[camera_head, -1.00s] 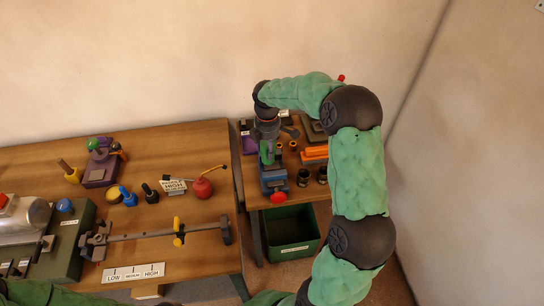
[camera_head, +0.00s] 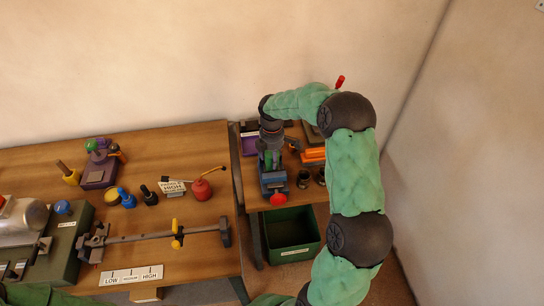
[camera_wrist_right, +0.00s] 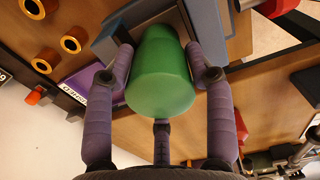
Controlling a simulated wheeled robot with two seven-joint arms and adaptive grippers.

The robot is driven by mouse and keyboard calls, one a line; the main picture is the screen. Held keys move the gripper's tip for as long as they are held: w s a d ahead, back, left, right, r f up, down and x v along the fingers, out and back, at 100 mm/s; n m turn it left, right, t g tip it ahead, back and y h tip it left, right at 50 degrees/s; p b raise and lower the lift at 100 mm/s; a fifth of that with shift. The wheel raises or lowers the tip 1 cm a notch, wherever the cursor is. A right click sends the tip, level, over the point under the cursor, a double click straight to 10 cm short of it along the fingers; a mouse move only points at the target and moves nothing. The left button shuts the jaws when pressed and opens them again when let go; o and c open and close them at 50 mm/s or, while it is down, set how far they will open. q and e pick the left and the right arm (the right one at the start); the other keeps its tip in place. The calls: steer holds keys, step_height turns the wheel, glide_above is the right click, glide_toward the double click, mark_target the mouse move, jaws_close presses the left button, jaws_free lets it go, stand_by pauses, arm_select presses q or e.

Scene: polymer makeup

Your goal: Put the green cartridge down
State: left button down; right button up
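The green cartridge (camera_wrist_right: 162,75) sits between the fingers of my right gripper (camera_wrist_right: 163,60) in the right wrist view, with the fingertips against its sides. Its far end is at a blue-grey block (camera_wrist_right: 205,30); I cannot tell whether it rests in the block. In the head view, the right gripper (camera_head: 270,150) points down over the blue device (camera_head: 273,183) with a red knob on the right-hand table. Only a little green of the cartridge shows there. My left gripper is out of view; only part of that arm shows at the bottom left.
Several copper-coloured rings (camera_wrist_right: 70,39) and a purple labelled piece (camera_wrist_right: 88,80) lie near the gripper. Orange parts (camera_head: 312,154) and dark cups (camera_head: 304,179) stand beside the blue device. A green bin (camera_head: 292,232) is below. A red oil can (camera_head: 202,189) stands on the left table.

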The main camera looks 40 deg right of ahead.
steer(key=shift+o, duration=1)
steer(key=shift+r, duration=0.1)
step_height(320, 180, up, 12)
steer(key=p, duration=0.2)
